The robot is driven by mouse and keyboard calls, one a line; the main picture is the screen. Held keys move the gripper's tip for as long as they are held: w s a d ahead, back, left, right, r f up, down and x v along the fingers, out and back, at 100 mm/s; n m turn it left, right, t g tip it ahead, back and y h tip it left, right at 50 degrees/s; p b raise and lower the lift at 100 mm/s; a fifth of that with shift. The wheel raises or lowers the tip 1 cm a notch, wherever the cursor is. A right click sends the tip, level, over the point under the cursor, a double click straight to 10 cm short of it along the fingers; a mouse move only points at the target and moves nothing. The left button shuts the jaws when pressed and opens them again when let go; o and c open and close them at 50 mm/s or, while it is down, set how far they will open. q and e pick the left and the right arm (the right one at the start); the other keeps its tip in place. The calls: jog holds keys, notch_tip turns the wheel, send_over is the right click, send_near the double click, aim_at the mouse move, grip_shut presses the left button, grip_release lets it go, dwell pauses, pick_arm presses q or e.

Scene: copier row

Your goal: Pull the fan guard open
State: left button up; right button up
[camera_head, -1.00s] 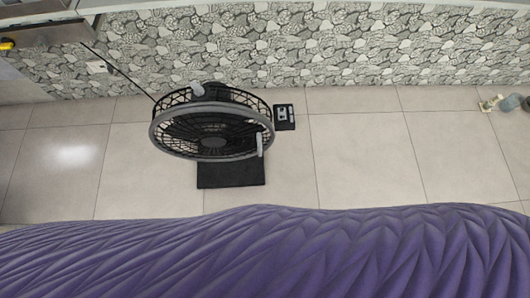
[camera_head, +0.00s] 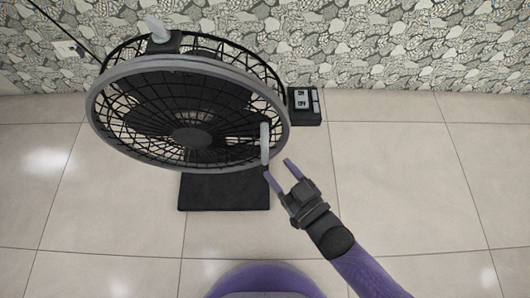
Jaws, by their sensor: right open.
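The fan (camera_head: 190,110) stands on a black square base (camera_head: 224,192) on the tiled floor. Its round guard (camera_head: 130,150) has a grey rim and black wires and faces me; it looks shut against the cage behind. A light grey handle (camera_head: 265,144) stands upright at the guard's right side. My right gripper (camera_head: 282,170) is open and empty, just below and to the right of the handle, its fingers pointing up toward it. I see no clear contact with the handle. My left gripper is not in view.
A small black switch box (camera_head: 304,105) with ON and OFF labels sits right of the fan. A stone-patterned wall (camera_head: 400,45) runs behind. A cord runs from a wall socket (camera_head: 68,48) at upper left. The floor (camera_head: 420,170) to the right is clear.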

aim_at(267, 156)
jog(key=x, duration=0.1)
jog(key=b+x, duration=0.1)
jog(key=x, duration=0.2)
jog(key=shift+f+b, duration=0.3)
jog(key=shift+x, duration=0.8)
jog(key=shift+w+a+r, duration=0.15)
jog(key=shift+w+r, duration=0.05)
jog(key=shift+r, duration=0.05)
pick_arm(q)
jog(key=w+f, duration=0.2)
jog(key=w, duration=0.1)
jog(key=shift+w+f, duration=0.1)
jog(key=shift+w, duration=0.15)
pick_arm(e)
grip_shut()
